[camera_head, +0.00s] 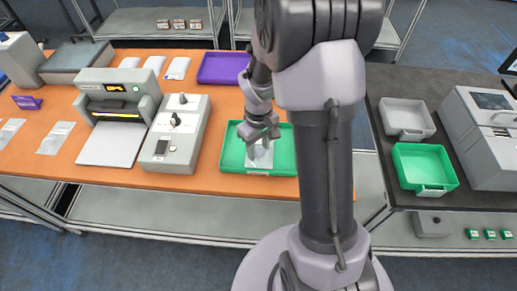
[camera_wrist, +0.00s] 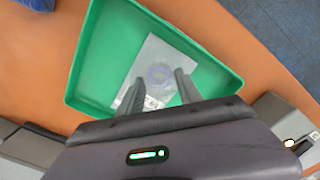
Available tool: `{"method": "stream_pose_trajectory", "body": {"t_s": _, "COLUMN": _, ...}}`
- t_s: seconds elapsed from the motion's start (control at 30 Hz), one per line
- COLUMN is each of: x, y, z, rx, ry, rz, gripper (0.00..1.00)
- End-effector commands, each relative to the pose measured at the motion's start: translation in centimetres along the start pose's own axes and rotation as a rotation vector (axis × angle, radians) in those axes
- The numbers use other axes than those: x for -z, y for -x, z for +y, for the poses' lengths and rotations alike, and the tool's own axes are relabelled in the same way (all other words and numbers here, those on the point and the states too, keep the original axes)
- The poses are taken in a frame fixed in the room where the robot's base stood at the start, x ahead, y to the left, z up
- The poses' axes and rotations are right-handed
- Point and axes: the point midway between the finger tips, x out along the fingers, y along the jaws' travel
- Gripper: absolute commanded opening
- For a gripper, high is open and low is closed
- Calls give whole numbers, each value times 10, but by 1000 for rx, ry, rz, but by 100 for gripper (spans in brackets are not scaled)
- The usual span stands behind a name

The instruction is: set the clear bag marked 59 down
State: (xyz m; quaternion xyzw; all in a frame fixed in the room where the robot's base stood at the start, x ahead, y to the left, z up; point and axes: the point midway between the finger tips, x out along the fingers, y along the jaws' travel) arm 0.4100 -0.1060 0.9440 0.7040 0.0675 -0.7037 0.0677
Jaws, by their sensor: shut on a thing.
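A clear bag (camera_wrist: 160,68) with a round pale item inside is between the two fingers of my gripper (camera_wrist: 158,90) in the wrist view. The marking 59 cannot be read. The gripper is shut on the bag, over the green tray (camera_wrist: 88,62). In the head view the bag (camera_head: 259,158) hangs or lies within the outline of the green tray (camera_head: 232,158), below my gripper (camera_head: 262,140). I cannot tell whether the bag touches the tray floor. My arm hides the tray's right end in the head view.
A purple tray (camera_head: 222,67) lies behind the green tray on the orange table (camera_head: 130,178). A grey box with a knob (camera_head: 175,135) and a scanner-like machine (camera_head: 118,100) stand to the left. Another green tray (camera_head: 424,167) and a grey tray (camera_head: 406,118) are on the dark right table.

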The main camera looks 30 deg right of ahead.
Motion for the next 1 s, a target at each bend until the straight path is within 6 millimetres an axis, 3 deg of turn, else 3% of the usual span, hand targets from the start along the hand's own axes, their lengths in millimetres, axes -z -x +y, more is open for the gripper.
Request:
{"method": "stream_pose_trajectory", "body": {"t_s": 0.17, "x": 0, "y": -3, "z": 0, "rx": 0, "ry": 0, "rz": 0, "gripper": 0}}
{"method": "stream_pose_trajectory", "body": {"t_s": 0.2, "x": 0, "y": -3, "z": 0, "rx": 0, "ry": 0, "rz": 0, "gripper": 45}}
{"method": "stream_pose_trajectory", "body": {"t_s": 0.3, "x": 0, "y": -2, "z": 0, "rx": 0, "ry": 0, "rz": 0, "gripper": 63}}
{"method": "stream_pose_trajectory", "body": {"t_s": 0.57, "x": 0, "y": -2, "z": 0, "rx": 0, "ry": 0, "rz": 0, "gripper": 63}}
{"method": "stream_pose_trajectory", "body": {"t_s": 0.67, "x": 0, "y": 7, "z": 0, "rx": 0, "ry": -1, "rz": 1, "gripper": 63}}
{"method": "stream_pose_trajectory", "body": {"t_s": 1.0, "x": 0, "y": 99, "z": 0, "rx": -2, "ry": -1, "rz": 3, "gripper": 63}}
